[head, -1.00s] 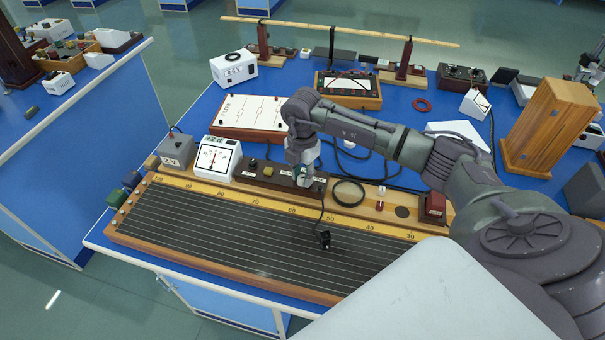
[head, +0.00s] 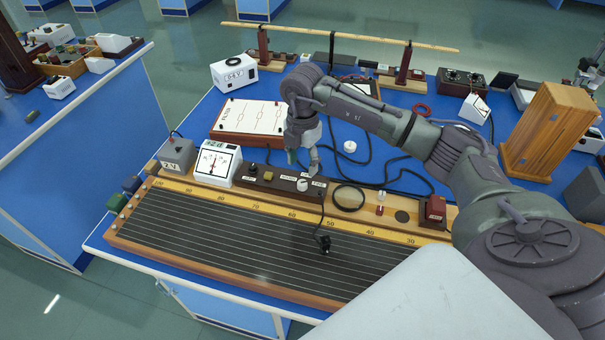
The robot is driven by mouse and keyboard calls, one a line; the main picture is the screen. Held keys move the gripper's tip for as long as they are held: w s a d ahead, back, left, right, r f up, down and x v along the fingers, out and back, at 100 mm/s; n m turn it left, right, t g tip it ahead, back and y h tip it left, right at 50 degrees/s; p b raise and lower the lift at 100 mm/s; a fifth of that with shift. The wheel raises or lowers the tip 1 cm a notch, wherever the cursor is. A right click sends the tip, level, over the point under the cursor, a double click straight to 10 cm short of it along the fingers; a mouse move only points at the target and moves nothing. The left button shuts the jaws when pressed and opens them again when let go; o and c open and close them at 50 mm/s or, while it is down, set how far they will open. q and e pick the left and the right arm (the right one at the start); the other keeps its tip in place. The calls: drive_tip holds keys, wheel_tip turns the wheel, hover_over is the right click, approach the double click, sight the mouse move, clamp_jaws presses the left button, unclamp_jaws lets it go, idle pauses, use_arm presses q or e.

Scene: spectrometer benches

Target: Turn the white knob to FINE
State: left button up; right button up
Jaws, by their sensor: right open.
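The white knob (head: 302,185) stands on a dark brown control strip (head: 262,181) along the back of the long wire board. A white FINE label (head: 319,184) is just right of the knob, and another white label (head: 288,178) is just left of it. The way the knob points is too small to tell. My right gripper (head: 303,162) is open and empty, pointing down above and slightly behind the knob. Its fingers appear apart from the knob. My left gripper is not in view.
A black cable with a probe (head: 324,242) hangs over the wire board (head: 220,235) in front of the knob. A white meter (head: 216,162) stands to the left. A black ring (head: 349,197) and a red block (head: 434,209) are to the right.

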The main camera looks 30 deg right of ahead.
sight(303, 182)
wheel_tip(303, 182, up, 6)
drive_tip(key=shift+f, duration=0.25)
idle(0.5)
